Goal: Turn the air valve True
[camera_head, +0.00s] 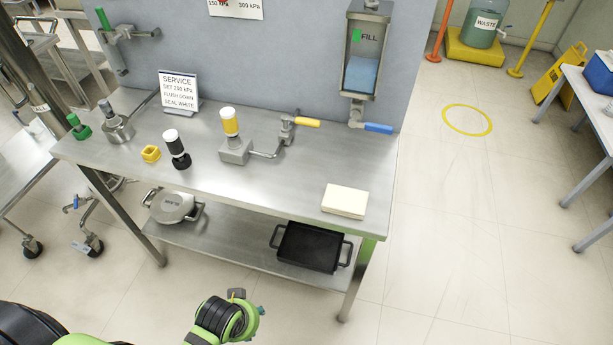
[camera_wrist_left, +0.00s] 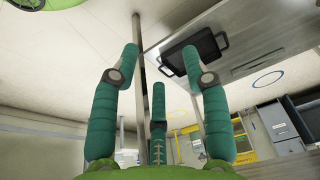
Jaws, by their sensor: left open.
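A valve with a yellow lever (camera_head: 307,122) sits on a grey pipe at the back of the steel bench, beside the yellow-and-white cylinder. The lever points right. Another valve with a blue lever (camera_head: 378,128) is below the fill tank, also pointing right. No label saying "air" is legible on either. My left arm (camera_head: 228,318) is low in front of the bench in the head view, well away from both valves; its fingers are not clear there. In the left wrist view my left gripper (camera_wrist_left: 160,62) has its teal fingers spread, open and empty. My right gripper is not in view.
A black tray (camera_head: 310,247) is on the lower shelf. Floor right of the bench is clear.

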